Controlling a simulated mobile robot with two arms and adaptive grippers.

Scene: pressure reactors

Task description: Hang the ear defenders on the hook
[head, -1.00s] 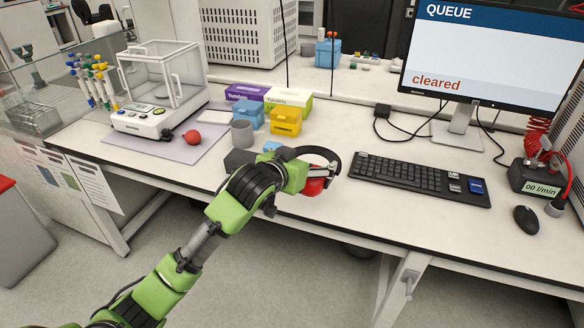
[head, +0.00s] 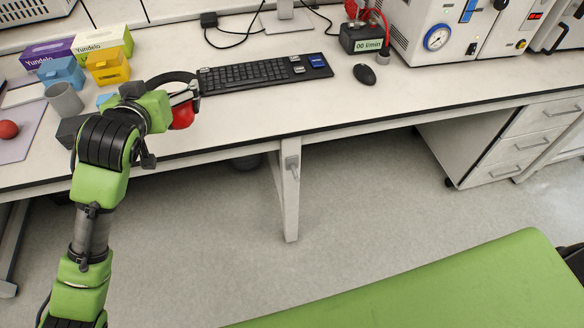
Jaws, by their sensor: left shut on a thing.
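The ear defenders show a black headband (head: 168,77) and a red ear cup (head: 183,116). My left gripper (head: 184,97) is shut on them at the front edge of the bench, left of the keyboard. My gripper and arm hide part of them, and the second cup is not clearly visible. A grey metal hook (head: 293,167) is fixed to the bench's front leg, below the bench top. It is empty, to the right of and lower than the ear defenders. My right gripper is not in view.
The bench top (head: 280,109) holds a keyboard (head: 262,74), a mouse (head: 364,74), a grey mug (head: 64,99) and yellow (head: 107,66) and blue boxes (head: 61,73). A drawer cabinet (head: 515,140) stands under the bench at right. The floor before the hook is clear.

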